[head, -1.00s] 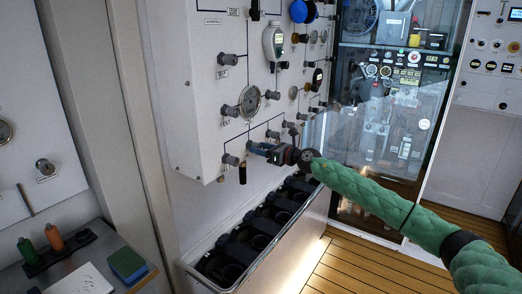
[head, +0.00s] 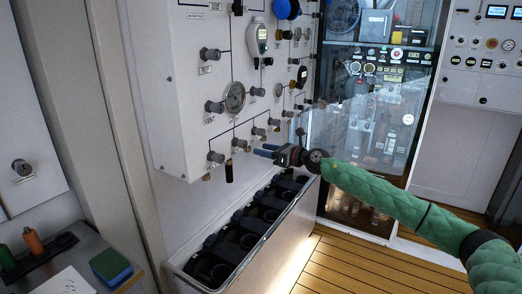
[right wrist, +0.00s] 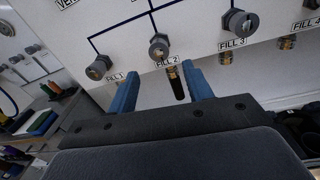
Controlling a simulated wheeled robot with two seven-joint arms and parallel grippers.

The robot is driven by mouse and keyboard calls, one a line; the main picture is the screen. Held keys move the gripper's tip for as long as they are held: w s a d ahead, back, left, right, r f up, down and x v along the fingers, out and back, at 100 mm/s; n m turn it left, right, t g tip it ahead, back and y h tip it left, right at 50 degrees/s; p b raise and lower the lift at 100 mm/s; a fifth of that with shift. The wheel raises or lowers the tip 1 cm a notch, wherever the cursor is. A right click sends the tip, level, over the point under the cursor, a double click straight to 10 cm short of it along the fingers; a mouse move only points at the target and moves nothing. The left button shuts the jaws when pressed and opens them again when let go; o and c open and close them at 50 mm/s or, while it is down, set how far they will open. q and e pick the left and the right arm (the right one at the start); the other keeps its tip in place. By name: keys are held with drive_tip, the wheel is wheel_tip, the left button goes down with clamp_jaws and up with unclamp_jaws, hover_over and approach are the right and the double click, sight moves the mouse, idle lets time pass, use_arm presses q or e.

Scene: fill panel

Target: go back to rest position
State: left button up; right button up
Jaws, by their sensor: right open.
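My right gripper (head: 260,151) is open and empty in the head view, its blue fingers pointing left toward the lower edge of the white fill panel (head: 180,125). It hangs in front of the bottom row of grey knobs, above the long bin. In the right wrist view the blue fingers (right wrist: 159,88) stand apart below the FILL 2 knob (right wrist: 159,46). A short black hose end with a brass fitting (right wrist: 176,82) hangs between them in the picture; nothing appears gripped. The FILL 1 knob (right wrist: 98,67) and FILL 3 knob (right wrist: 239,23) are on either side. My left gripper is not in view.
A grey bin (head: 245,258) with black cylinder holders stands below the panel. A glass-fronted cabinet (head: 375,125) is behind my right arm. A bench with a blue-green sponge (head: 111,266) is at lower left. The wooden floor (head: 350,265) at right is clear.

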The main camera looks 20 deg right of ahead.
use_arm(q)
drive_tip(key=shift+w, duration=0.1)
